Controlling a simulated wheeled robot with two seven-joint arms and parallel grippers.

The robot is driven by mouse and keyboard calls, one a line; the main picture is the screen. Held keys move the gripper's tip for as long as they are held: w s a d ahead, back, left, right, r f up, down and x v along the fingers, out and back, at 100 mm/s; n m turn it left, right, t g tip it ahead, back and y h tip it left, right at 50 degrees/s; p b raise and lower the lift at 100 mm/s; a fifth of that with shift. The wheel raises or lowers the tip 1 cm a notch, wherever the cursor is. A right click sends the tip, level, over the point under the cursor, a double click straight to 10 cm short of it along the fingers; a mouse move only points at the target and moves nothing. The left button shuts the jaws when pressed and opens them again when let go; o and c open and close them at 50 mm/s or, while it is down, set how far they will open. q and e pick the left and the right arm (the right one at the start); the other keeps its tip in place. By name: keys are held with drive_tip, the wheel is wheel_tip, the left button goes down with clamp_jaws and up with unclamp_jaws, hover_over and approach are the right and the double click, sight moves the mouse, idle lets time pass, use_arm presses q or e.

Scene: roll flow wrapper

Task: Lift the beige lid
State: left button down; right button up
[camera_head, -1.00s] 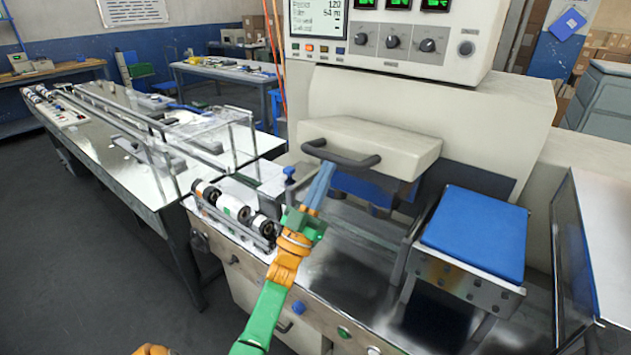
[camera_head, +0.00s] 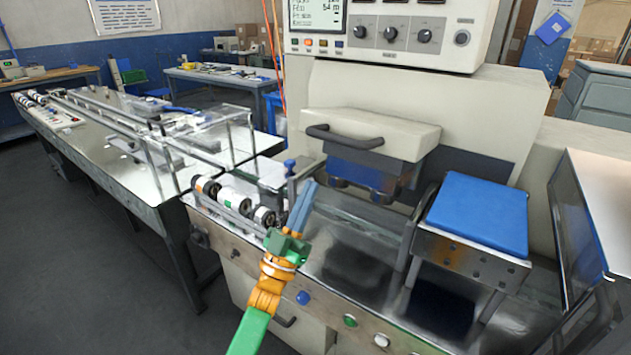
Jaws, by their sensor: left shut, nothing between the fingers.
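The beige lid (camera_head: 390,133) sits on the machine below the control panel, with a dark bar handle (camera_head: 345,138) across its front. A blue block with dark round parts (camera_head: 362,176) shows beneath it. My left gripper (camera_head: 306,190) has blue fingers and a green body. It is shut and empty, in front of and below the handle, and apart from it in the picture. My right gripper is not in view.
A blue-topped metal box (camera_head: 478,214) stands to the right on the machine. Black-and-white rollers (camera_head: 236,203) and a small blue knob (camera_head: 290,165) are at the left. The control panel (camera_head: 385,30) is above. The steel deck (camera_head: 350,240) has bare room.

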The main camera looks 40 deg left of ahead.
use_arm(q)
drive_tip(key=v, duration=0.1)
drive_tip(key=b+v, duration=0.1)
drive_tip(key=v, duration=0.3)
drive_tip(key=shift+w+f, duration=0.25)
drive_tip(key=shift+w, duration=0.05)
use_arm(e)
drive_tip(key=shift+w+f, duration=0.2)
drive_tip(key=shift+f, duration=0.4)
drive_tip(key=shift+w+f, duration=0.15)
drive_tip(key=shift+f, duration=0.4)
use_arm(q)
drive_tip(key=shift+w+f, duration=0.15)
drive_tip(key=shift+w, duration=0.05)
